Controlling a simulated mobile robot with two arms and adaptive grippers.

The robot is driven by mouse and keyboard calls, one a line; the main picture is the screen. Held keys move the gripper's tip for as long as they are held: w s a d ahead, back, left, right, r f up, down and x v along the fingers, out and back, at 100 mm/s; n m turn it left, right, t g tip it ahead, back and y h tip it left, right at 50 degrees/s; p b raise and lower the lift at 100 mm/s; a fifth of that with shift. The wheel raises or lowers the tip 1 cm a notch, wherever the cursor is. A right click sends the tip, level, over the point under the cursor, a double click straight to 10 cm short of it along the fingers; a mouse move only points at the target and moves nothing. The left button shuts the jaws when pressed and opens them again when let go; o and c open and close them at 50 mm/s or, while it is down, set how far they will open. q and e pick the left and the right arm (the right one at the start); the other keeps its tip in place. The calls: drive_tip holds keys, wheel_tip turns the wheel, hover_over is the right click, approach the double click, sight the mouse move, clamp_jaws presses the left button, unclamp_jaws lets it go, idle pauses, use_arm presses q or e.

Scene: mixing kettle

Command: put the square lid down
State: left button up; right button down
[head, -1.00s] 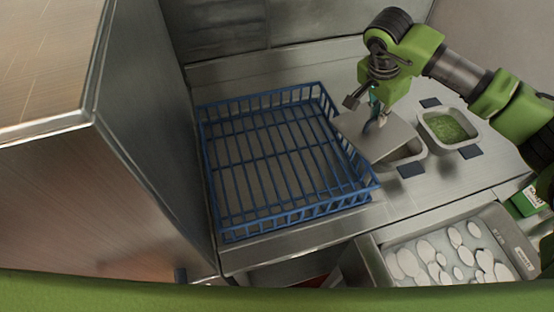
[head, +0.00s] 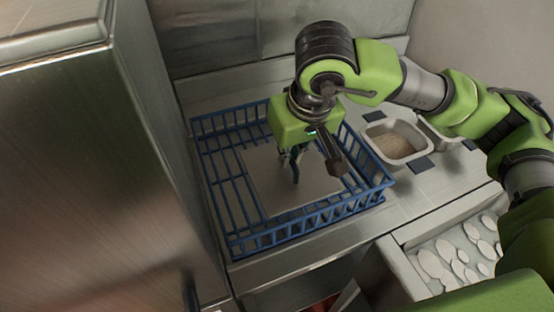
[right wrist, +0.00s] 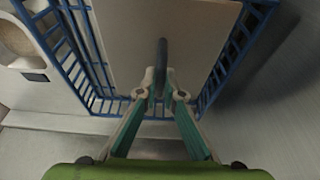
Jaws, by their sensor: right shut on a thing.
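The square lid (head: 264,180) is a flat grey metal plate with an upright handle. It is over the blue wire basket (head: 233,243), inside the outline of its rim in the head view. I cannot tell whether it touches the basket floor. My right gripper (head: 296,176) is above the lid and shut on its handle. In the right wrist view the fingers (right wrist: 160,84) close on the dark handle (right wrist: 162,55), with the lid (right wrist: 115,30) below. My left gripper is not in view.
A metal container with brown contents (head: 396,140) stands right of the basket, with another container beside it partly behind my arm. An open drawer (head: 408,262) with pale discs is at the lower right. A tall steel cabinet (head: 90,170) stands close on the left.

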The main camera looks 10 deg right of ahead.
drive_tip(key=w+p, duration=0.1)
drive_tip(key=w, duration=0.1)
drive_tip(key=w+f, duration=0.1)
drive_tip(key=w, duration=0.1)
drive_tip(key=w+d+f+p, duration=0.1)
drive_tip(key=w, duration=0.2)
drive_tip(key=shift+f+p, duration=0.25)
drive_tip(key=shift+p, duration=0.05)
drive_tip(key=w+f+p, duration=0.1)
drive_tip(key=w+f, duration=0.1)
drive_tip(key=f, duration=0.1)
drive_tip(key=w+f, duration=0.2)
drive_tip(key=shift+w+d+f+p, duration=0.1)
drive_tip(key=shift+w+f+p, duration=0.1)
drive_tip(key=shift+f+p, duration=0.2)
drive_tip(key=x, duration=0.1)
drive_tip(key=p, duration=0.1)
drive_tip(key=p+x, duration=0.1)
drive_tip(key=shift+s+f, duration=0.15)
drive_tip(key=shift+f, duration=0.65)
drive_tip(key=shift+d+f, duration=0.1)
